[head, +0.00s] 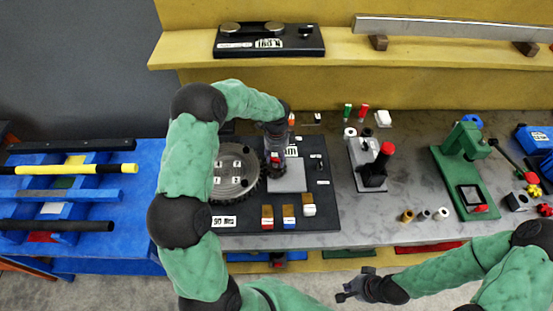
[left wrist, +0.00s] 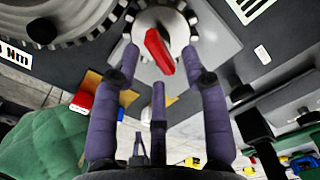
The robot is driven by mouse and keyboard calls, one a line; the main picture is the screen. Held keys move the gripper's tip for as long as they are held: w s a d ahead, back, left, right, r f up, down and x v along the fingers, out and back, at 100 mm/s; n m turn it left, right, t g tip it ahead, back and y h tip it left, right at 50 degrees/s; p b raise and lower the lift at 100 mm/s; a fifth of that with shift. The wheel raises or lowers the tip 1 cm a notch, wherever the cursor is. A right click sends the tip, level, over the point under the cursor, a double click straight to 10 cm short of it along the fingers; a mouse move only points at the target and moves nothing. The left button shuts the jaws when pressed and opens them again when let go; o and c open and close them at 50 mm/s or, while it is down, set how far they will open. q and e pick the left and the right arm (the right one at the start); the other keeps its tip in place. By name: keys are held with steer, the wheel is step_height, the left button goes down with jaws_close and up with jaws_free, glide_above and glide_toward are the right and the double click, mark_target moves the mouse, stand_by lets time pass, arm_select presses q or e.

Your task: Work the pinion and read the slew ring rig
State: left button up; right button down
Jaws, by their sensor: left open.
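The slew ring (head: 232,184) is a large dark toothed disc with white marks, on the left of a black base plate (head: 325,217). Its teeth also show at the upper left of the left wrist view (left wrist: 72,22). The pinion (left wrist: 178,20) is a small grey gear with a red bar handle (left wrist: 158,52) on top. My left gripper (head: 275,160) is over the pinion, pointing down and mostly hiding it. In the left wrist view its open fingers (left wrist: 160,52) stand either side of the red handle, with gaps visible. My right gripper (head: 355,288) is empty at the bottom, fingers apart.
Red, orange and white blocks (head: 289,212) sit along the plate's front edge. A grey stand with a red knob (head: 386,149) and a green press (head: 463,145) stand to the right. A yellow shelf (head: 345,50) runs behind. A blue rack (head: 125,205) stands left.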

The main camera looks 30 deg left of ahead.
arm_select(q)
steer(key=shift+f, duration=0.6)
jaws_close()
steer(key=shift+w+n+b, duration=0.1)
steer(key=shift+n+b, duration=0.4)
steer(key=shift+n, duration=1.8)
jaws_free()
steer(key=shift+w, duration=0.1)
